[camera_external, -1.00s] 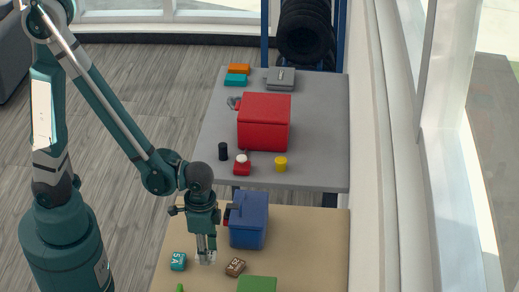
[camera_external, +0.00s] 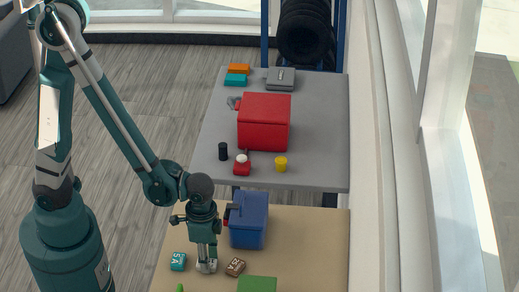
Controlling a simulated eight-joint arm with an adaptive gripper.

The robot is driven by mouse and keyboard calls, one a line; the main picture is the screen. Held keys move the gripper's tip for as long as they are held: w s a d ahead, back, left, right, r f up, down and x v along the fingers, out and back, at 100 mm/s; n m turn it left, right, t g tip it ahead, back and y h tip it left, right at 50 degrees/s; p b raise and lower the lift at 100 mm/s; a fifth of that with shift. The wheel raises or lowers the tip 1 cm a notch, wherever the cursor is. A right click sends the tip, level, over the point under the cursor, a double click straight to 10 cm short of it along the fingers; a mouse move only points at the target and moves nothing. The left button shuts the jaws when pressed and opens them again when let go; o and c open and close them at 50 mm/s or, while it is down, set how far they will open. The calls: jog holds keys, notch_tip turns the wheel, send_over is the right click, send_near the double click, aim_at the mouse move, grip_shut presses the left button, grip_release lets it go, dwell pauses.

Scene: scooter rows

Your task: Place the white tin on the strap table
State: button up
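My gripper (camera_external: 206,267) points straight down low over the front beige table (camera_external: 310,240), between a teal block marked SA (camera_external: 178,261) and a brown block with lettering (camera_external: 235,267). Something pale shows at its fingertips. I cannot tell whether this is the white tin or the fingers themselves, nor whether they are open or shut. A small white round top (camera_external: 242,158) shows on a red item on the grey table (camera_external: 325,140) behind. No label shows which table is the strap table.
A blue box (camera_external: 249,222) stands right beside my gripper. A green object (camera_external: 257,285) lies at the front edge. The grey table holds a red box (camera_external: 264,122), a black cylinder (camera_external: 223,151), a yellow cylinder (camera_external: 281,164) and several items behind. Its right side is clear.

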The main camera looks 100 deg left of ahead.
jog(key=o, duration=0.4)
jog(key=shift+r, duration=0.25)
notch_tip(320, 180, up, 12)
jog(key=p, duration=0.2)
dwell(0.8)
dwell(0.7)
jog(key=s+r+t, duration=0.3)
jog(key=r, duration=0.5)
jog(key=s+a+r+t, duration=0.1)
jog(key=s+r+t, duration=0.3)
jog(key=r, duration=0.5)
jog(key=shift+a+r, duration=0.25)
jog(key=shift+s, duration=0.1)
dwell(0.3)
